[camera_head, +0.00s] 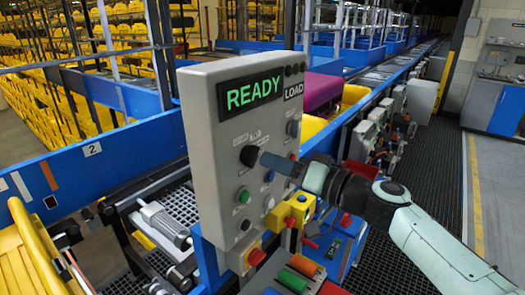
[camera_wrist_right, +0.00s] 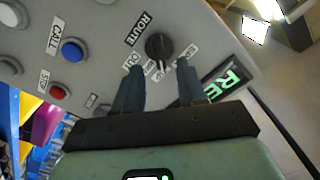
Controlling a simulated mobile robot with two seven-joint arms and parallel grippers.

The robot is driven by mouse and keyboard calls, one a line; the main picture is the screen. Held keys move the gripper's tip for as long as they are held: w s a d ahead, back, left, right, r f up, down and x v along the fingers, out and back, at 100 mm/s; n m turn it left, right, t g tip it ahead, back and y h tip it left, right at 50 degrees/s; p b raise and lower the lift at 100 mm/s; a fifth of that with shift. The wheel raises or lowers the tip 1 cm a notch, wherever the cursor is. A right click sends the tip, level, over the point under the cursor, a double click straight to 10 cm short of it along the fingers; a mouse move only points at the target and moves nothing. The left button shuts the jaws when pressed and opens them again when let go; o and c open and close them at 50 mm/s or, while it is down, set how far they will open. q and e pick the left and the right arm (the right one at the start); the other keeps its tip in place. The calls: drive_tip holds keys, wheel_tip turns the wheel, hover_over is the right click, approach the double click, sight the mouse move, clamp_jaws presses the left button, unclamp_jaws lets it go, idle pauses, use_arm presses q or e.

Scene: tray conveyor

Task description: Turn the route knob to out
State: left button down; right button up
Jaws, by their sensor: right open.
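The route knob (camera_head: 249,156) is a black round knob on the grey control panel (camera_head: 215,140), below the green READY display. In the right wrist view the knob (camera_wrist_right: 159,46) sits beside a ROUTE label (camera_wrist_right: 139,29). A small white mark on it points down toward the fingers; the OUT label (camera_wrist_right: 134,60) is to its lower left. The other position labels are partly hidden or hard to read. My right gripper (camera_wrist_right: 159,68) is open, with a finger on each side just short of the knob. It comes from the right in the head view (camera_head: 268,160). My left gripper is not shown.
A blue button (camera_wrist_right: 73,50) and a red button (camera_wrist_right: 59,91) are near the knob on the panel. A blue conveyor frame (camera_head: 130,145) runs behind the panel.

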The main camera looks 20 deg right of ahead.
sight(257, 157)
drive_tip(key=p+x, duration=0.1)
drive_tip(key=x, duration=0.3)
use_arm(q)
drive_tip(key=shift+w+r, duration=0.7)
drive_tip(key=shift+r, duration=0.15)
use_arm(e)
clamp_jaws()
